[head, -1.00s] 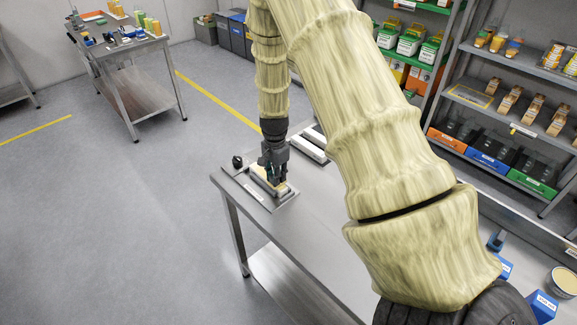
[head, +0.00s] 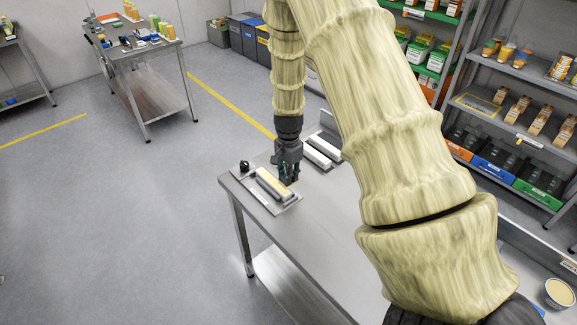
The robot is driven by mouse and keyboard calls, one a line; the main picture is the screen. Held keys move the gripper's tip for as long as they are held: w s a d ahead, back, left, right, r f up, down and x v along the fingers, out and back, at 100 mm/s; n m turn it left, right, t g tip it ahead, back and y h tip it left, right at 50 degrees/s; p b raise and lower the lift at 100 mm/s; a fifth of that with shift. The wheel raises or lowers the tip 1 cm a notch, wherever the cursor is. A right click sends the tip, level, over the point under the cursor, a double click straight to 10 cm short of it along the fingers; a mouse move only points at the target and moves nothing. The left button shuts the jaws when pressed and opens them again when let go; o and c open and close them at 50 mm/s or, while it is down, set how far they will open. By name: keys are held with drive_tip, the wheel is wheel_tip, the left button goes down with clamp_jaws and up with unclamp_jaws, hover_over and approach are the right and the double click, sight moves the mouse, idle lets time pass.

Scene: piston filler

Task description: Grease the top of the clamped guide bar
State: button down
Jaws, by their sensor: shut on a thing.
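The clamped guide bar (head: 270,187) lies in a grey fixture plate (head: 262,197) near the left end of the steel table. A pale yellow strip shows along its top. My gripper (head: 289,179) points down at the bar's right side, close to its far part. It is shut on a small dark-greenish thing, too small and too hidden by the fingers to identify. I cannot tell whether that thing touches the bar. A bowl (head: 560,292) with cream-coloured contents stands at the lower right.
The tabletop in front is clear. Shelves (head: 510,120) stand at the right, and another loaded table (head: 150,90) stands at the back left.

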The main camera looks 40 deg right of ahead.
drive_tip(key=shift+r+p, duration=0.5)
drive_tip(key=shift+r, duration=0.65)
drive_tip(key=shift+w+a, duration=0.1)
